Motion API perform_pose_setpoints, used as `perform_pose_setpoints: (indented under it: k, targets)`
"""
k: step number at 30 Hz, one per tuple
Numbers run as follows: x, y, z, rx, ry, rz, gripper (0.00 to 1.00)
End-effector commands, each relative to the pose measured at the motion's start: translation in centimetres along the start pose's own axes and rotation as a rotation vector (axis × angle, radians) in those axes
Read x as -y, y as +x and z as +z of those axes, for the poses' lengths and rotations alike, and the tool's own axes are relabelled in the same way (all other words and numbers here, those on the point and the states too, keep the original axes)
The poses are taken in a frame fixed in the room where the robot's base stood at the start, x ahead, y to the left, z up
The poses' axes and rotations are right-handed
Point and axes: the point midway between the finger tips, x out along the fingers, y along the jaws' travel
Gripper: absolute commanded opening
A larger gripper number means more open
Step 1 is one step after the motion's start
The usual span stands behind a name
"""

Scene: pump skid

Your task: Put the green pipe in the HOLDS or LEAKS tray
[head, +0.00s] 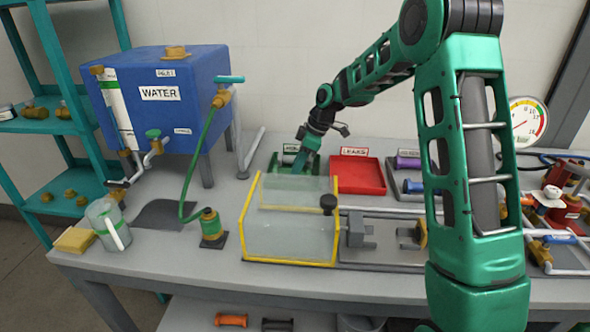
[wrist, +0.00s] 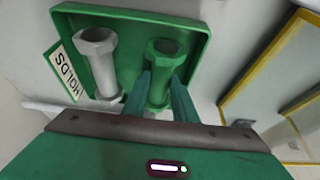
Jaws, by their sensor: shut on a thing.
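The green HOLDS tray (wrist: 70,22) fills the upper part of the wrist view; in the head view the tray (head: 314,171) is at the back of the bench, partly behind my arm. My gripper (wrist: 160,85) is shut on the green pipe (wrist: 163,68), with one finger on each side. The green pipe is over or in the tray, beside a grey pipe (wrist: 102,70). I cannot tell whether it touches the tray floor. In the head view my gripper (head: 301,164) is at the HOLDS tray. The red LEAKS tray (head: 358,178) is just right of it and looks empty.
A clear tank with a yellow frame (head: 290,262) stands in front of the trays. A tray with a purple pipe (head: 408,163) is right of the LEAKS tray. The blue WATER tank (head: 165,100) is at left. Valves and piping (head: 560,200) crowd the right end.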

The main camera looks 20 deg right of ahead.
Motion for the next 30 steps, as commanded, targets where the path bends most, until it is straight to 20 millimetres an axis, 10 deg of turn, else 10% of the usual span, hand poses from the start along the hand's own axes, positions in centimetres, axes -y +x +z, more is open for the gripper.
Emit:
perform_pose_setpoints:
  k: [9,10,13,30]
  targets:
    - [0.0,0.1,0.1,-0.001,-0.001,0.001,0.0]
    - [0.0,0.1,0.1,0.0,-0.001,0.001,0.27]
    - [0.0,0.1,0.1,0.0,-0.001,0.0,0.47]
    - [-0.1,-3.3,0.1,0.0,-0.001,0.003,0.47]
